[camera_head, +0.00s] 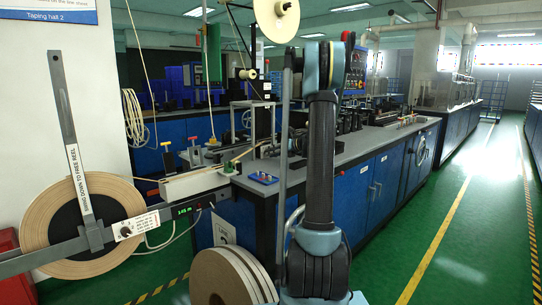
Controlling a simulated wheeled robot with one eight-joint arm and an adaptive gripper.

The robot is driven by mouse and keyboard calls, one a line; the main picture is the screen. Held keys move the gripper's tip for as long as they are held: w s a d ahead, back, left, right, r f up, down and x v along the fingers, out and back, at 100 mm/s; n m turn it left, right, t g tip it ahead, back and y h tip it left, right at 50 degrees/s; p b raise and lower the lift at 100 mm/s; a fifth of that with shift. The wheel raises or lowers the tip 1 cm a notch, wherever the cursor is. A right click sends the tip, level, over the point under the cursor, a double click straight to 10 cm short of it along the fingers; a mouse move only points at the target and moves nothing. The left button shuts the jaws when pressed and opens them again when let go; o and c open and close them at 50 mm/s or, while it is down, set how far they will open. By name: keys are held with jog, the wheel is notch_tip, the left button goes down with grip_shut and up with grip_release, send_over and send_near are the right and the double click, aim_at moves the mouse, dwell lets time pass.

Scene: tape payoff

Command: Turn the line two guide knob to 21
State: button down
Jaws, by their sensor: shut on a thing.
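My gripper (272,149) is small and dark in the head view, beside the machine on the long bench and partly behind my own upright arm. It points left and is shut on what looks like the guide knob, which is too small and covered to make out. Its pointer, scale and line number cannot be read. Near it, a pale tape strip (245,153) runs at a slant over a light guide block (195,181). A red T-handle (194,143) and a yellow T-handle (166,146) stand left of it.
A blue tray (263,178) with small pegs lies on the bench edge. Pale rolls (225,278) stand in front. The green aisle (465,220) is free.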

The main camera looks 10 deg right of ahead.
jog(key=shift+f+m+y, duration=0.15)
jog(key=shift+m+y, duration=0.35)
jog(key=shift+m, duration=0.3)
jog(key=shift+g, duration=0.3)
jog(key=c, duration=1.7)
grip_release()
jog(key=shift+d, duration=0.1)
jog(key=v, duration=1.1)
jog(key=shift+s+d, duration=0.25)
jog(key=shift+d, duration=0.1)
